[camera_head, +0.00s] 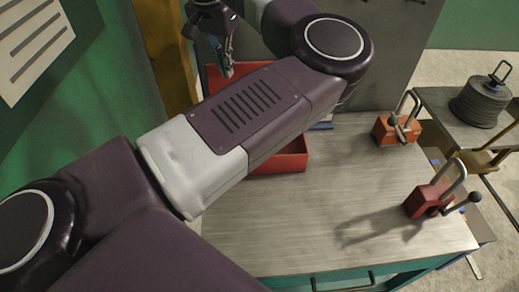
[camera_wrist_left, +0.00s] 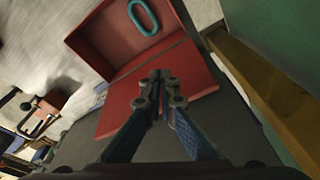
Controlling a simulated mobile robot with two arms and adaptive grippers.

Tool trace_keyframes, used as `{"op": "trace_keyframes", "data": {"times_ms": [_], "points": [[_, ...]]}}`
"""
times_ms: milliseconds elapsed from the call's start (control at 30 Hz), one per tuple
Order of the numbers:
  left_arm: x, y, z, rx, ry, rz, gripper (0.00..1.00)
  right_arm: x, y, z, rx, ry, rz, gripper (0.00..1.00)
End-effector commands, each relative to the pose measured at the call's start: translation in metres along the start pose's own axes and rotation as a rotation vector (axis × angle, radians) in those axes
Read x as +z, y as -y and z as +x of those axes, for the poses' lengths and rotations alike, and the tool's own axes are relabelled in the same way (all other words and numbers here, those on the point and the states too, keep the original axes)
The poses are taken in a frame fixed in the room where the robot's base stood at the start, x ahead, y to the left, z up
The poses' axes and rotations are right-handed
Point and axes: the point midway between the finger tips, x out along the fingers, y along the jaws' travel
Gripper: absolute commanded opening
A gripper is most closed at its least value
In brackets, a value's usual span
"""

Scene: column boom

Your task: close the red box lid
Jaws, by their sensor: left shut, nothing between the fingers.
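The red box (camera_head: 289,160) stands open on the workbench, mostly hidden behind my left arm in the head view. In the left wrist view the box (camera_wrist_left: 103,38) shows its open inside with a teal oval ring (camera_wrist_left: 143,17) in it. Its red lid (camera_wrist_left: 195,72) is swung open along one side of the box. A part of the lid (camera_head: 213,78) also shows above my arm in the head view. My left gripper (camera_head: 226,72) is shut and empty, over the lid. Its fingertips (camera_wrist_left: 158,76) overlap the lid in the wrist view; I cannot tell whether they touch it.
Two red clamp-like tools with metal loops (camera_head: 397,130) (camera_head: 430,199) stand on the right of the metal workbench (camera_head: 310,225). A dark weight with a handle (camera_head: 482,102) sits on a side table. A yellow post (camera_head: 165,55) rises beside the lid. The bench's front middle is clear.

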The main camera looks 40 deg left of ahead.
Motion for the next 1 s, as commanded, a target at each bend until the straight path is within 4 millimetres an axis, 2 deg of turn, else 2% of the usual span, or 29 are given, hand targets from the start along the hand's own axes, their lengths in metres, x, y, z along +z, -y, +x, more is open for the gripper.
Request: {"op": "trace_keyframes", "data": {"times_ms": [367, 767, 1000], "points": [[0.009, -0.005, 0.000, 0.000, -0.001, -0.001, 0.00, 0.001, 0.000, 0.007, 0.000, 0.000, 0.000, 0.32], [0.010, -0.006, -0.001, 0.000, -0.001, -0.001, 0.00, 0.001, 0.000, 0.007, 0.000, 0.000, 0.000, 0.32], [0.007, -0.006, -0.016, -0.001, -0.002, 0.000, 0.00, 0.000, 0.000, -0.002, 0.000, 0.000, 0.000, 0.32]]}}
